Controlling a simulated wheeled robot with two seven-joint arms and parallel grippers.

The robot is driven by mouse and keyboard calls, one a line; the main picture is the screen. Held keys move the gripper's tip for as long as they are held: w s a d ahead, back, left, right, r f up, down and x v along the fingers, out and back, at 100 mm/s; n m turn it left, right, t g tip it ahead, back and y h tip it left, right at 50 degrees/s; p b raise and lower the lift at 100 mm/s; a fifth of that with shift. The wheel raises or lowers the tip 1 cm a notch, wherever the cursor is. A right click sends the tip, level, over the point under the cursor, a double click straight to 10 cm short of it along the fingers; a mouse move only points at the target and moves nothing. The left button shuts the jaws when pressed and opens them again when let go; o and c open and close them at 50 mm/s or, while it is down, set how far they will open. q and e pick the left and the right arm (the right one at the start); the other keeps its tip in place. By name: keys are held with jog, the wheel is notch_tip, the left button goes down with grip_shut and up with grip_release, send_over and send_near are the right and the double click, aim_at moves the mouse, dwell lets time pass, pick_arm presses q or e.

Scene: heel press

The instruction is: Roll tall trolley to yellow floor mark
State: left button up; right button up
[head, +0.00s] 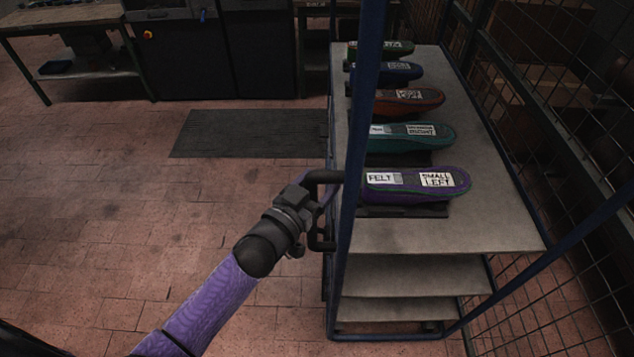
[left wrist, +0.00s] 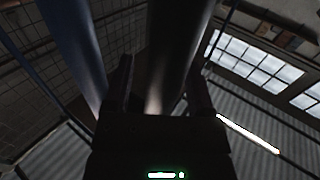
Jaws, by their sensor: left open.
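The tall trolley (head: 405,235) stands at the right of the head view, with dark blue posts and several grey shelves. My left gripper (head: 331,211) is at its near left post (head: 356,150), with one finger above the other in the picture. In the left wrist view my left gripper (left wrist: 161,82) is open, with a grey upright tube (left wrist: 177,45) showing between its fingers. I cannot tell whether the fingers touch it. My right gripper is not in view. No yellow floor mark shows in either view.
Several labelled, shoe-shaped pieces, including a purple one (head: 415,184), lie on the trolley's top shelf. A wire mesh fence (head: 570,130) runs close along the right. A dark mat (head: 250,133) lies on the tiled floor. A workbench (head: 65,25) stands back left. The left floor is clear.

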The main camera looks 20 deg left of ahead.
pick_arm(q)
grip_shut()
dwell(0.3)
dwell(1.1)
